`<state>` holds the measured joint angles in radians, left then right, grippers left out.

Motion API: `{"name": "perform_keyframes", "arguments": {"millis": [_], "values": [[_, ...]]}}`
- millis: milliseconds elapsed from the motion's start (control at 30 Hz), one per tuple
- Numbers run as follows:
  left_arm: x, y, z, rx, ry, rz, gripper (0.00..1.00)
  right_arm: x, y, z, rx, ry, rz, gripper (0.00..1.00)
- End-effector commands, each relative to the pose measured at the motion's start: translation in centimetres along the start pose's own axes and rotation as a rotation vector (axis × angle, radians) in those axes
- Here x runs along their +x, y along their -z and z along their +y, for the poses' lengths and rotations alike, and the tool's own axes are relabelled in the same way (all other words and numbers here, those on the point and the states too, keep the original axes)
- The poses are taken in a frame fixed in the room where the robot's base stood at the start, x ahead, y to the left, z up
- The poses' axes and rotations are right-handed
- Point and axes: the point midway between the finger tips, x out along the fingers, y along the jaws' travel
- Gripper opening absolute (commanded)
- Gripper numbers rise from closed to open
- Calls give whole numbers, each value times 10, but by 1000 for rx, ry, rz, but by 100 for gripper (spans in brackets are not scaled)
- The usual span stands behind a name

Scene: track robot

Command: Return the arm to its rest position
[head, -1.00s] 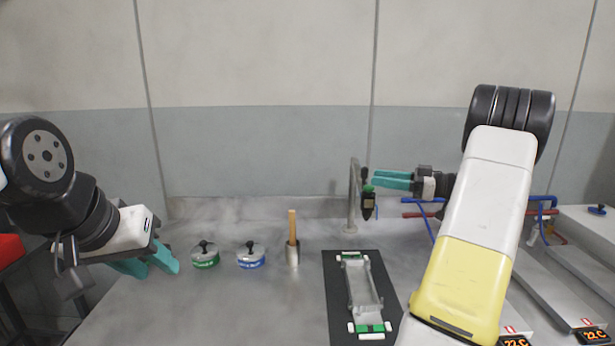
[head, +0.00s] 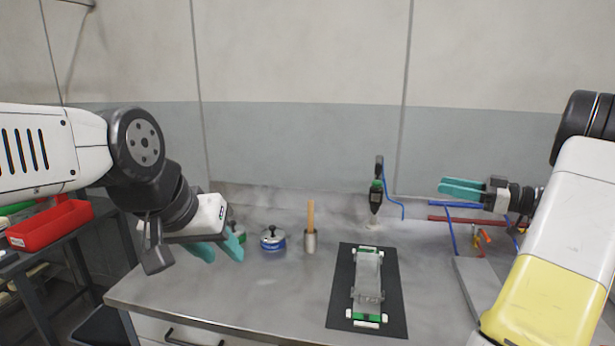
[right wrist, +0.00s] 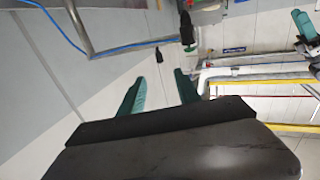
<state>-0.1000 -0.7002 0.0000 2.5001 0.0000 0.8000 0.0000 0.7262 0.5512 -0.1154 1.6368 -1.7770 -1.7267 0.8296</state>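My right gripper (head: 462,188) is at the right in the head view, above the back of the worktop, its teal fingers pointing left. In the right wrist view its two fingers (right wrist: 160,95) stand apart with nothing between them. A black and green hanging tool (head: 376,196) is left of it, clear of the fingers; its green part also shows at the top of the right wrist view. My left gripper (head: 219,248) hangs low over the left of the worktop, fingers apart and empty, partly covering a green-labelled pot (head: 236,229).
A blue-labelled pot (head: 273,239) and a metal cup (head: 310,243) with a wooden handle stand mid-worktop. A grey fixture (head: 367,278) lies on a black mat (head: 339,313). Blue and red pipes (head: 466,219) run below my right gripper. A red bin (head: 50,224) is far left.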

Motion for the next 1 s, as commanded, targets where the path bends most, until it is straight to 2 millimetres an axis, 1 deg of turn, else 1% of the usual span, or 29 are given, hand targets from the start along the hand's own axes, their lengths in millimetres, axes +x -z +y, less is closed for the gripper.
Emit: {"name": "perform_keyframes", "arguments": {"millis": [67, 100, 367, 467, 567, 667, 800, 900, 967, 1000], "values": [[0, 0, 0, 0, 0, 0, 36, 0, 0, 0, 0, 0, 0, 40], [0, 0, 0, 0, 0, 0, 36, 5, 5, 2, -15, -15, -2, 40], [0, 0, 0, 0, 0, 0, 36, 27, 29, 20, -93, -136, -14, 40], [0, 0, 0, 0, 0, 0, 36, 37, 43, 28, -128, -198, -20, 40], [0, 0, 0, 0, 0, 0, 36, 48, 59, 38, -167, -277, -28, 40], [0, 0, 0, 0, 0, 0, 36, 60, 81, 47, -207, -378, -38, 40], [0, 0, 0, 0, 0, 0, 36, 71, 115, 55, -249, -549, -60, 40], [0, 0, 0, 0, 0, 0, 36, 76, 142, 53, -255, -706, -88, 40], [0, 0, 0, 0, 0, 0, 36, 75, 156, 45, -237, -809, -116, 40], [0, 0, 0, 0, 0, 0, 36, 72, 161, 36, -211, -875, -142, 40]]}}
